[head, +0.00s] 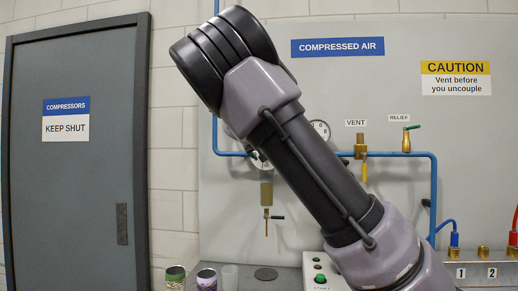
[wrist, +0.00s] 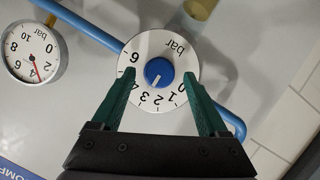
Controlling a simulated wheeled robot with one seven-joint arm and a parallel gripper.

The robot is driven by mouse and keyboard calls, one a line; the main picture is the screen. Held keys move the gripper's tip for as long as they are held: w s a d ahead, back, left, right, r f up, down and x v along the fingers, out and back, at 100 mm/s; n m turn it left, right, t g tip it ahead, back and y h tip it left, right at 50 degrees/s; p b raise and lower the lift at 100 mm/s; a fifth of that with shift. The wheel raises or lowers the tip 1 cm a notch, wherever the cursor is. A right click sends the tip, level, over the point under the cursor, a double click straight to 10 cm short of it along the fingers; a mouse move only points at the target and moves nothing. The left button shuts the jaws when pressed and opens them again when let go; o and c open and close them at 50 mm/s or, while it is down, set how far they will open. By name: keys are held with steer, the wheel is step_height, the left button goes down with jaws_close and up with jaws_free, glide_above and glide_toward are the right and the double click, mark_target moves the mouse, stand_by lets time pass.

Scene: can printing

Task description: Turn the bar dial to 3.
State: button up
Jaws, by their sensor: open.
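The bar dial (wrist: 150,45) is a white disc with black numbers and a blue knob (wrist: 158,70) at its centre, in the wrist view. The knob's white mark points down and slightly left, around 2 to 3; I cannot tell the exact value. My gripper (wrist: 160,76) is open, its green fingers on either side of the knob and apart from it, over the disc's edges. The left finger hides part of the scale near 5. In the head view my arm covers most of the dial.
A round gauge (wrist: 33,52) with a red needle sits beside the dial, near a blue pipe (wrist: 82,24). In the head view are a vent valve (head: 360,147), a relief valve (head: 406,143), and several cans and cups, including a green can (head: 176,279), on the bench below.

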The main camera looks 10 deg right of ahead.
steer(key=v, duration=0.9)
steer(key=shift+s, duration=0.2)
steer(key=shift+a, duration=0.1)
steer(key=s+d+f+m+g+y, duration=0.2)
steer(key=d+f+g, duration=0.2)
steer(key=d+f, duration=0.45)
steer(key=s+d+f+m+g+y, duration=0.25)
steer(key=d+f, duration=0.35)
steer(key=f, duration=0.6)
steer(key=s+a+r+y, duration=0.2)
steer(key=s+r, duration=0.2)
steer(key=s, duration=0.9)
steer(key=s+a+r+t+y, duration=0.1)
steer(key=s+r, duration=0.4)
steer(key=s, duration=0.8)
steer(key=shift+s+a+y, duration=0.2)
steer(key=shift+a+y, duration=0.15)
steer(key=shift+a, duration=0.05)
